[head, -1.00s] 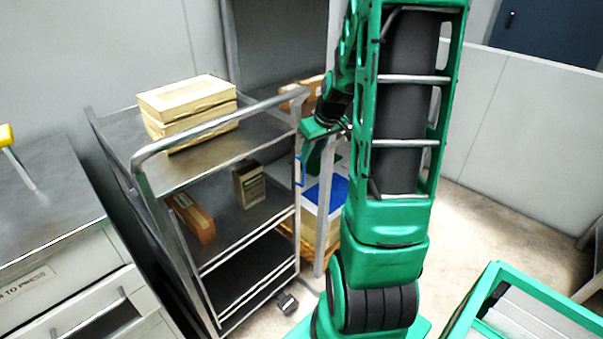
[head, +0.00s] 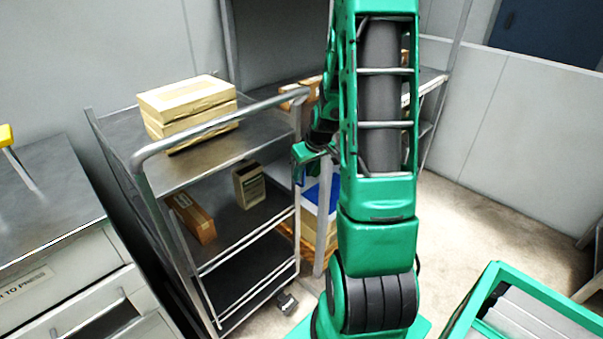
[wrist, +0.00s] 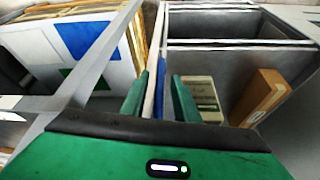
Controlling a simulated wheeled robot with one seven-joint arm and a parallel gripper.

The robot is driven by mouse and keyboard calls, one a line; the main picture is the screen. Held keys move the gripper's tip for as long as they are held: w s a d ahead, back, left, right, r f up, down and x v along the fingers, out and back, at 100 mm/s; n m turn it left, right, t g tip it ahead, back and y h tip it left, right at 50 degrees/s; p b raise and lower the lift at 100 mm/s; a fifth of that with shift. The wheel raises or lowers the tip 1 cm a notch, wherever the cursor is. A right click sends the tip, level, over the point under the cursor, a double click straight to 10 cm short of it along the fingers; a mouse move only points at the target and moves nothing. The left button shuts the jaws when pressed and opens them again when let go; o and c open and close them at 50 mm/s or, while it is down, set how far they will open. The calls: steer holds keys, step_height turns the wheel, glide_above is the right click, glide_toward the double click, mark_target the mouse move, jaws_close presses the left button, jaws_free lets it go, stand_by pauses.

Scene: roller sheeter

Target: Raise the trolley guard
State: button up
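The trolley (head: 217,158) stands left of my arm, with metal shelves and a bent tube handle. Thin pale rails (head: 250,242) cross its near side low down, below the middle shelf; I take these for the guard. My gripper (head: 303,163) is at the trolley's right end, by the corner post. In the wrist view my gripper's fingers (wrist: 160,88) are apart, with a pale rail (wrist: 151,58) and a narrow blue piece (wrist: 160,80) in line between them. I see no clear contact. The fingers' far side is hidden in the head view.
Cream boxes (head: 188,105) sit on the trolley's top shelf, and brown cartons (head: 192,217) on the middle shelf. A blue-and-white load (head: 322,198) stands close behind my gripper. A steel counter (head: 45,200) is at left, a green-framed bin (head: 520,300) at lower right.

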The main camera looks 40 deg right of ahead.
jaws_close()
steer(key=shift+w+r, duration=0.1)
steer(key=shift+r, duration=2.7)
jaws_free()
steer(key=v, duration=1)
steer(key=shift+r, duration=0.35)
